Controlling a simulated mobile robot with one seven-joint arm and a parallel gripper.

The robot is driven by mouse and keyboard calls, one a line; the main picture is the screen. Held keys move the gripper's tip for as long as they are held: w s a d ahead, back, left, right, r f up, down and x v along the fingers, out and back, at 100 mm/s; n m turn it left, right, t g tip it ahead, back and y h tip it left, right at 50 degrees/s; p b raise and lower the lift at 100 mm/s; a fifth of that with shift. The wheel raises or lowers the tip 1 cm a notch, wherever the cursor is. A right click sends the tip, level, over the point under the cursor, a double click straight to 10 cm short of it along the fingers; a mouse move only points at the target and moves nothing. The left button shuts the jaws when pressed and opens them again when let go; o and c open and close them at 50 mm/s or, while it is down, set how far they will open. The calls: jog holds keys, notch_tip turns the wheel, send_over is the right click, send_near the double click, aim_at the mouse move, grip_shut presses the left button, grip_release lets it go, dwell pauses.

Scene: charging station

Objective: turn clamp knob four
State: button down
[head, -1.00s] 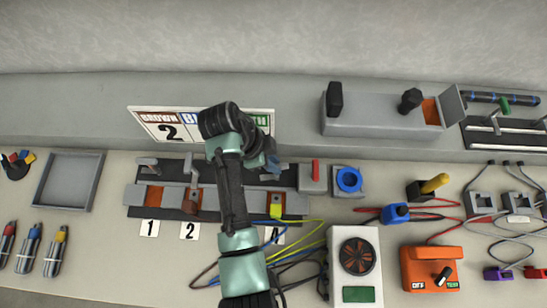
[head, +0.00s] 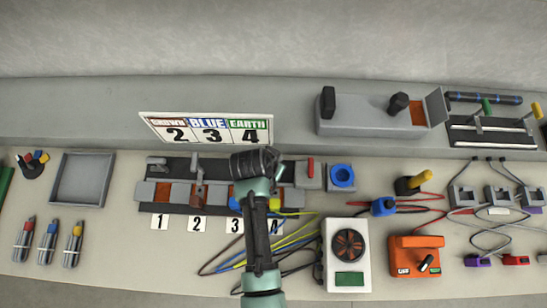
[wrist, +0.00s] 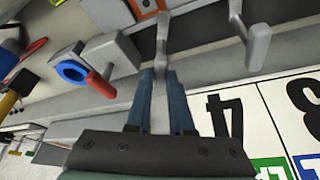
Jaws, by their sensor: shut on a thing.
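In the wrist view my gripper (wrist: 160,95) has its two blue fingers shut on the grey handle of clamp knob four (wrist: 161,45). The knob stands between the fingers, pointing towards the palm. Clamp knob three (wrist: 250,42) is a similar grey lever, apart from the fingers to the right. In the head view my dark wrist covers the right part of the clamp row (head: 225,196) and hides most of clamps three and four. Label 4 (head: 275,226) shows partly below it. Clamp knobs one (head: 157,161) and two (head: 196,163) are in plain view.
A red lever on a grey block (head: 310,170) and a blue ring (head: 342,176) stand close right of clamp four. A sign (head: 207,129) reading 2, 3, 4 stands behind. Loose wires (head: 285,250) lie in front. A fan box (head: 347,255) is at the front right.

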jog(key=n+y+p, duration=0.1)
jog(key=n, duration=0.1)
jog(key=n+y+p, duration=0.1)
jog(key=n, duration=0.2)
jog(key=shift+d+n+t, duration=0.2)
jog(key=shift+n+t, duration=0.1)
dwell(0.5)
jog(key=c, duration=0.8)
grip_release()
jog(key=shift+s+r, duration=0.1)
jog(key=shift+r, duration=0.05)
jog(key=v, duration=1.2)
jog(key=shift+d+r+b, duration=0.15)
jog(key=shift+r+b, duration=0.2)
jog(key=shift+s, duration=0.1)
